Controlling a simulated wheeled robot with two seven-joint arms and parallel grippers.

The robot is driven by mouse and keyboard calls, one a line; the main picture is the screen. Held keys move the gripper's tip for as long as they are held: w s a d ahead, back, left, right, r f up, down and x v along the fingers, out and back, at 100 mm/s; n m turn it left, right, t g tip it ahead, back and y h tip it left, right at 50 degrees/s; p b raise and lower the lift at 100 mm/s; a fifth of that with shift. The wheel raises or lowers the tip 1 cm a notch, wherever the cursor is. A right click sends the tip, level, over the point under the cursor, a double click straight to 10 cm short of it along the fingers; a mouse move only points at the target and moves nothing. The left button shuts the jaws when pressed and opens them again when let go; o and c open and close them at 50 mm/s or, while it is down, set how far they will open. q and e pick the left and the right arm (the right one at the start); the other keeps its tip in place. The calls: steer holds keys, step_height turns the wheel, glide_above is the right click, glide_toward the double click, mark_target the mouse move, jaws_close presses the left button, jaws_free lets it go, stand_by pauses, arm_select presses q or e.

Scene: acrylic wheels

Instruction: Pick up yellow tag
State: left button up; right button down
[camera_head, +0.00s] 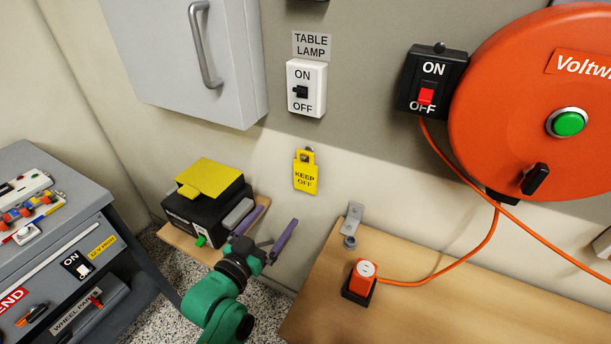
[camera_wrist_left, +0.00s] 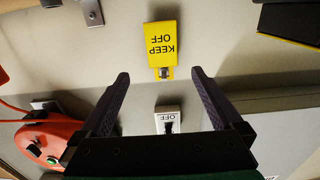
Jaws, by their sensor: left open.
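The yellow tag (camera_head: 306,175) marked KEEP OFF hangs on the wall from a small hook, below the table lamp switch. In the left wrist view the tag (camera_wrist_left: 161,42) appears upside down, just beyond the fingertips and in line with the gap between them. My left gripper (camera_head: 278,213) has its purple fingers spread, with nothing between them. In the head view it is below and left of the tag, apart from it. The gripper also shows in the left wrist view (camera_wrist_left: 160,73). My right gripper is not in view.
The white table lamp switch (camera_head: 306,88) is above the tag. A black box with a yellow lid (camera_head: 212,178) stands on a small shelf at left. A wooden table (camera_head: 430,312) with an orange plug (camera_head: 361,281) is at right, near an orange cable reel (camera_head: 530,100).

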mark_target(305, 177)
arm_select(q)
steer(key=p+x, duration=0.2)
steer(key=x, duration=1.2)
steer(key=shift+w+a+r, duration=0.1)
steer(key=shift+w, duration=0.35)
steer(key=shift+s, duration=0.1)
steer(key=c, duration=1.1)
